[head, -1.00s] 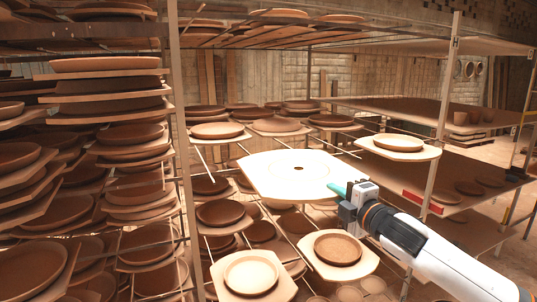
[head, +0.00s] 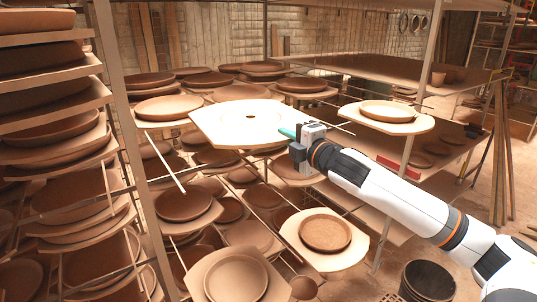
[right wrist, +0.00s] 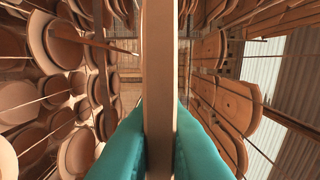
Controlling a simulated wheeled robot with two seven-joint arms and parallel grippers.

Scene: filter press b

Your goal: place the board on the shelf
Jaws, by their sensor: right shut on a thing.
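The board (head: 238,128) is a pale, flat, many-sided plate with a small dark hole in its middle. In the head view it is held roughly level among the shelf rails, at the height of the row with plates. My right gripper (head: 290,133) is shut on its right edge. In the right wrist view the board (right wrist: 158,75) shows edge-on between the teal fingers (right wrist: 160,150). The shelf (head: 180,178) is a rack of thin metal rails carrying boards with clay plates. I cannot tell whether the board touches the rails. My left gripper is not in view.
A board with a plate (head: 388,113) sits just right of my gripper. Another board with a plate (head: 325,233) lies below. A rack post (head: 425,65) stands at the right, and stacked plates (head: 50,130) fill the left. A dark bucket (head: 428,280) stands on the floor.

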